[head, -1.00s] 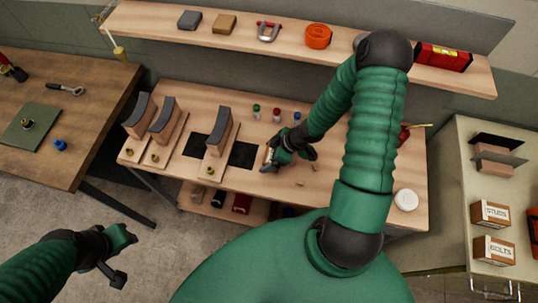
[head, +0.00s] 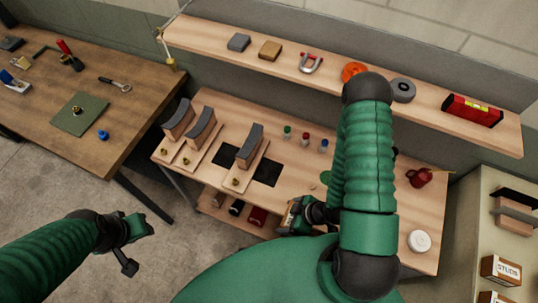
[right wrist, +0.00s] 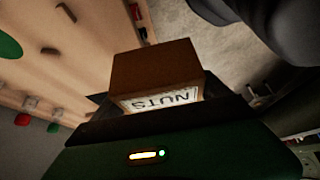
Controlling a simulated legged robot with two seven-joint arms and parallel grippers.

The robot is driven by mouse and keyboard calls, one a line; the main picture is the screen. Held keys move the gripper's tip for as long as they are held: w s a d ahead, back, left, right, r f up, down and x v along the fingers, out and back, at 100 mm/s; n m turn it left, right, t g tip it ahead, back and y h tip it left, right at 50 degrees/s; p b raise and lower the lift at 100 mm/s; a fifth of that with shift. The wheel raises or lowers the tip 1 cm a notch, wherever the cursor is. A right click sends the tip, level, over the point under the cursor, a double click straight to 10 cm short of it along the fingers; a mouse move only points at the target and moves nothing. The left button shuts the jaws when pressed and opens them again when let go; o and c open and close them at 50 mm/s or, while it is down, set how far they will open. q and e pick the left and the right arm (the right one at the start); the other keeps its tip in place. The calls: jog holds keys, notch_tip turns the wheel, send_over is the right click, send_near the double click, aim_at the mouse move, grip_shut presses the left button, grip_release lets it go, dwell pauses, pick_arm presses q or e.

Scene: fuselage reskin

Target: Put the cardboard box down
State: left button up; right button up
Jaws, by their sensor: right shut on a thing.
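The cardboard box, labelled NUTS, shows in the right wrist view (right wrist: 155,75), between the dark fingers of my right gripper. In the head view the box (head: 291,213) is small and partly covered by my right gripper (head: 298,214), which is shut on it. The gripper and box are at the front edge of the middle workbench (head: 225,175); I cannot tell how high they are. My left gripper (head: 138,245) is at the lower left over the floor, empty, with its fingers apart.
Skin panels on wooden boards (head: 248,150) stand left on the bench, with small bottles (head: 304,138) behind. A red jug (head: 419,177) and white disc (head: 419,241) are at the right. A STUDS box (head: 500,270) sits on the side cabinet (head: 470,225).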

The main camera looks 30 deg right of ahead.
jog(key=shift+w+d, duration=0.1)
jog(key=shift+w, duration=0.05)
jog(key=w+d+r+m+t+h+b, duration=0.1)
jog(key=w+d+r+m+b, duration=0.1)
jog(key=w+d+r, duration=0.3)
jog(key=w+r+m+h+b, duration=0.1)
jog(key=w+r+m, duration=0.1)
jog(key=w, duration=0.6)
jog(key=w+a+r+m+h+b, duration=0.1)
jog(key=w+a+r+m, duration=0.1)
jog(key=r, duration=0.4)
jog(key=w+a+r+m+h+b, duration=0.1)
jog(key=w+a+r+m, duration=0.1)
jog(key=r, duration=0.5)
jog(key=shift+w+a, duration=0.5)
jog(key=shift+a, duration=0.1)
